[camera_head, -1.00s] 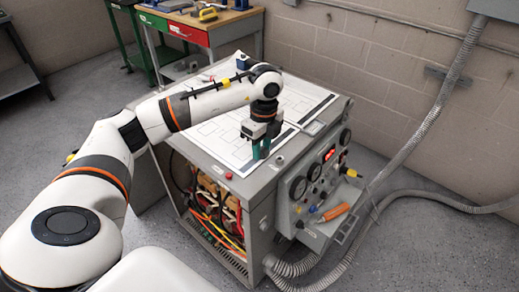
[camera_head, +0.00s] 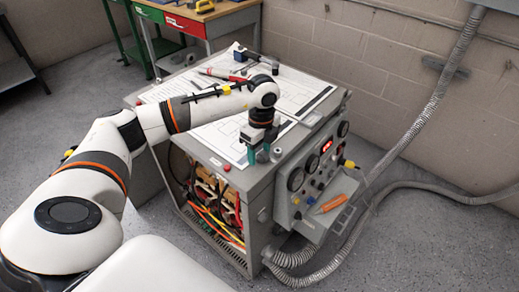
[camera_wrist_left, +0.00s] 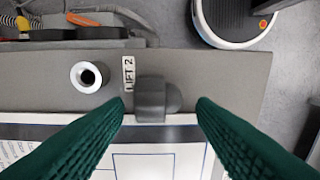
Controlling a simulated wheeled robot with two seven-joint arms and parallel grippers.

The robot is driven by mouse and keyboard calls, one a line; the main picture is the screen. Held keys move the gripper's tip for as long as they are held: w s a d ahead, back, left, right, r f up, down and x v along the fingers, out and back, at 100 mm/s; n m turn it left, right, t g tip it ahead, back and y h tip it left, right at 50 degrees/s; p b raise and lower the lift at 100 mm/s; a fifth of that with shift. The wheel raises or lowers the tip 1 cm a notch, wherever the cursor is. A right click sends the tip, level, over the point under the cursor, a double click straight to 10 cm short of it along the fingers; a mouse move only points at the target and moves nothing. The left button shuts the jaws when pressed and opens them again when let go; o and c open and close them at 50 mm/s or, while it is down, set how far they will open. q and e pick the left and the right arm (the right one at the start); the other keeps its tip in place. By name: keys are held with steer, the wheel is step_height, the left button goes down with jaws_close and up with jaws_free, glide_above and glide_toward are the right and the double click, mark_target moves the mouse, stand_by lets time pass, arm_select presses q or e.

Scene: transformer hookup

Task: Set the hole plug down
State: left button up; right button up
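The hole plug (camera_wrist_left: 152,97) is a dark grey stubby piece at the edge of the cabinet top, beside the "LIFT 2" label (camera_wrist_left: 128,74) and partly over the border of the white drawing sheet. My left gripper (camera_wrist_left: 160,104) has its green fingers spread on either side of the plug, with a gap on each side. In the head view the left gripper (camera_head: 259,157) points down at the front corner of the cabinet top (camera_head: 237,178). The plug is hard to make out there between the fingers. My right gripper is not in view.
A bright metal ring with a dark hole (camera_wrist_left: 88,77) sits left of the label. Drawing sheets (camera_head: 300,90) and tools (camera_head: 222,75) lie on the cabinet top. A control panel (camera_head: 315,170) with gauges and an orange-handled tool (camera_head: 334,203) is on the right side, near grey hoses (camera_head: 410,140).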

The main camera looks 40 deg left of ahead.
mark_target(261, 153)
arm_select(q)
steer(key=shift+r, duration=0.6)
step_height(261, 153, up, 11)
steer(key=b, duration=0.1)
steer(key=shift+w+d, duration=0.15)
